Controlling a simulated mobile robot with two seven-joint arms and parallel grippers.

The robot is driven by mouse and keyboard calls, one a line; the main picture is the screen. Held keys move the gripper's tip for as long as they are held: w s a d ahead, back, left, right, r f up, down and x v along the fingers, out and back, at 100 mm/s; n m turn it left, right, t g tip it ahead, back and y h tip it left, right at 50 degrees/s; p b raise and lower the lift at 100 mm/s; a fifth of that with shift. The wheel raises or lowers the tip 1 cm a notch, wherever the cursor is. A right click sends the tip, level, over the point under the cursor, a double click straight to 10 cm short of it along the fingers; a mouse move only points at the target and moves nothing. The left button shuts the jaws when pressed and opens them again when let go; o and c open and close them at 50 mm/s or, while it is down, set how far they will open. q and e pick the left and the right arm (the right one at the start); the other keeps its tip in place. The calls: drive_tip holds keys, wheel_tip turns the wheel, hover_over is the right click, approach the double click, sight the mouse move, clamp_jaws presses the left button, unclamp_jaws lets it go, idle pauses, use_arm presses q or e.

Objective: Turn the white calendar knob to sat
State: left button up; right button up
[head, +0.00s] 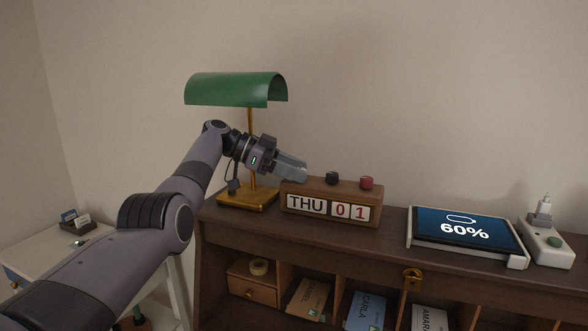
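The wooden calendar (332,221) stands on the cabinet top and reads THU 0 1, with THU in black, the first digit black-framed and red digits on white cards. A black knob (332,177) and a red knob (366,183) stand on its top. No white knob shows; the left end of the calendar's top is covered by my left gripper (303,174). That gripper reaches in from the left, its grey fingers pointing right and slightly down at the calendar's top left. I cannot tell whether the fingers are apart or hold a knob. My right gripper is not in view.
A brass lamp with a green shade (236,88) stands behind my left arm. Cabinet compartments (282,277) with envelopes lie below.

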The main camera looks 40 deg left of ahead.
use_arm(q)
drive_tip(key=v, duration=0.7)
drive_tip(key=shift+s, duration=0.1)
